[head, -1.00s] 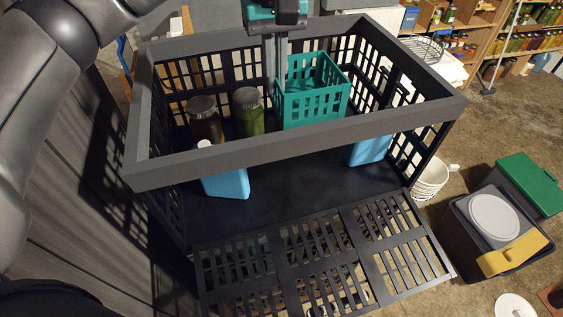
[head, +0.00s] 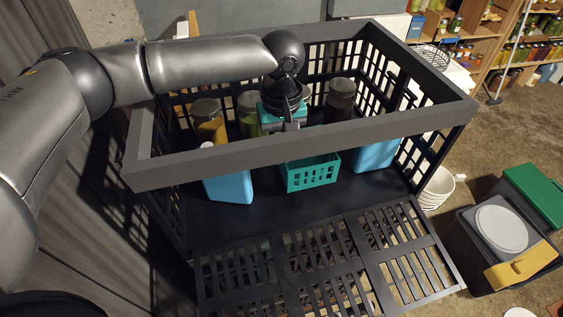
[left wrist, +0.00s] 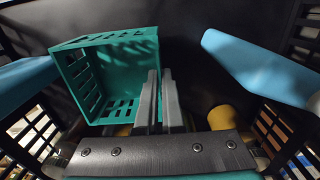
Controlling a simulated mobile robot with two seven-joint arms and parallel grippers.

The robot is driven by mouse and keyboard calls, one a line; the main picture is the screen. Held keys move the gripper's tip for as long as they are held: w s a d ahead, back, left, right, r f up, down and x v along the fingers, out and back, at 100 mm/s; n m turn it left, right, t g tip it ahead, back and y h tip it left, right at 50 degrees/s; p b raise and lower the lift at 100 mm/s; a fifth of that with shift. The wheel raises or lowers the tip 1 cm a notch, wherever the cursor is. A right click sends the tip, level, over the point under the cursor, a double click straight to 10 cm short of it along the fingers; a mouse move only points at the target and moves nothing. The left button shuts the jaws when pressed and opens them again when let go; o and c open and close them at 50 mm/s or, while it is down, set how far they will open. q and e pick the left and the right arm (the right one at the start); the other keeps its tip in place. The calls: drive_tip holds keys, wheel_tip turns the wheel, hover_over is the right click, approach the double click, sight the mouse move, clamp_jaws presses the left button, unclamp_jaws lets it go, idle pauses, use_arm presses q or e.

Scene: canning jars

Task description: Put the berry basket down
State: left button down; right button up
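The teal berry basket (head: 313,173) is inside the black crate (head: 240,150), upright, between two blue containers. Whether its base touches the crate floor I cannot tell. My left gripper (left wrist: 160,98) reaches down into the crate from above. Its two fingers are close together at the basket's side wall in the left wrist view, where the basket (left wrist: 105,75) looks empty. The fingers look shut on that wall. In the head view the crate's front rim hides the fingertips. My right gripper is in neither view.
Blue containers (head: 229,187) and (head: 376,154) stand left and right of the basket. Several jars, one dark (head: 340,100), stand behind it. The crate's front panel (head: 330,255) lies folded down. White cups (head: 437,187) and a grey bin (head: 480,250) are outside at right.

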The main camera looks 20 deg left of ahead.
sight(281, 172)
use_arm(q)
drive_tip(key=shift+f, duration=1.65)
drive_tip(key=shift+f, duration=0.1)
drive_tip(key=c, duration=1)
unclamp_jaws()
drive_tip(key=shift+c, duration=0.2)
wheel_tip(281, 172, up, 12)
drive_tip(key=shift+r+p, duration=0.15)
drive_tip(key=shift+p, duration=0.25)
